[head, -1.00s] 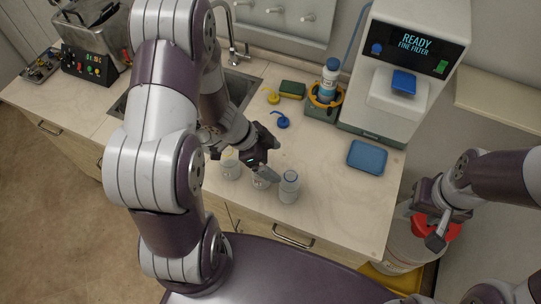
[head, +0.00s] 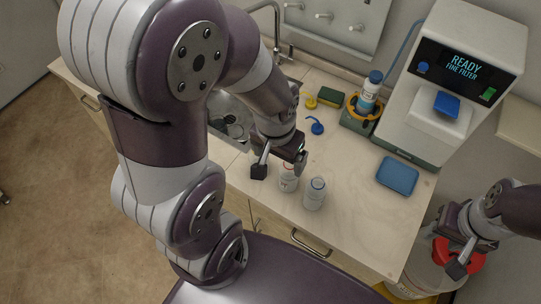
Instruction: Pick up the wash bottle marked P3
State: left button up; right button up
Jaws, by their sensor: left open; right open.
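Two pale bottles stand upright on the counter near its front edge: one (head: 288,180) with a reddish mark, partly covered by my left gripper, and one (head: 315,195) to its right, fully visible. No marking is readable, so I cannot tell which is P3. A third bottle, seen earlier to their left, is now mostly or wholly hidden by my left arm. My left gripper (head: 279,169) is open, pointing down over the left visible bottle; whether its fingers are around it I cannot tell. My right gripper (head: 455,243) is open and empty at the far right, beyond the counter.
A blue tray (head: 397,176) lies right of the bottles. Blue (head: 316,126) and yellow (head: 308,101) nozzle caps and a sponge (head: 330,96) lie behind. A sink is at left.

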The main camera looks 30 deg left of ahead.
aim_at(252, 159)
jog(key=k+j+u, duration=0.1)
jog(key=u, duration=0.35)
jog(key=j+u, duration=0.3)
jog(key=u, duration=0.15)
jog(key=i+j+z, duration=0.1)
jog(key=z, duration=0.4)
jog(key=i+j+z, duration=0.1)
jog(key=j+z, duration=0.15)
jog(key=z, duration=0.25)
jog(key=j+z, duration=0.2)
jog(key=z, duration=0.25)
jog(key=i, duration=0.05)
